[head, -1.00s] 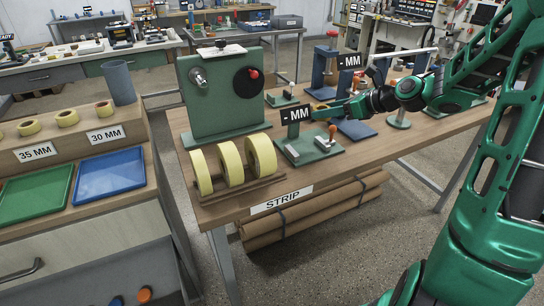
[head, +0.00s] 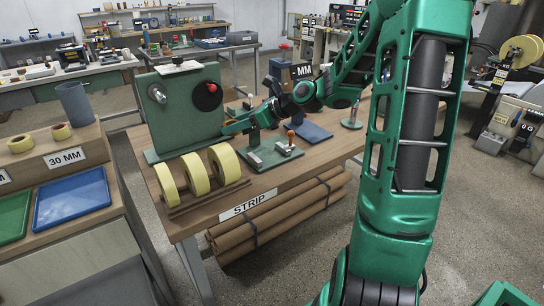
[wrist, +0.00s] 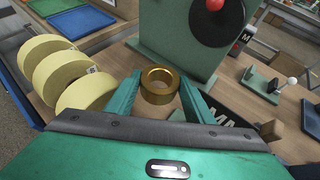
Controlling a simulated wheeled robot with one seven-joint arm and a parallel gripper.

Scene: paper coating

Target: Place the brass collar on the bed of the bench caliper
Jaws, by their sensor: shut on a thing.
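The brass collar (wrist: 159,86) is a short gold ring, seen between the two fingers in the wrist view. My gripper (wrist: 160,92) is shut on it, with a finger on each side. In the head view my gripper (head: 228,127) is over the workbench, in front of the green stand and behind the yellow rolls; the collar is not clear there. The green gauge with pale jaws and an orange-knobbed lever (head: 273,155) looks like the bench caliper. It stands just right of my gripper, its display mostly hidden behind my arm. Its bed is small and partly visible.
The green stand (head: 180,112) with a black wheel and red knob rises close to my gripper. Several yellow rolls (head: 195,172) stand at the bench's front left. A second display (head: 301,71) and a blue base (head: 312,131) lie behind. Trays (head: 70,198) are left.

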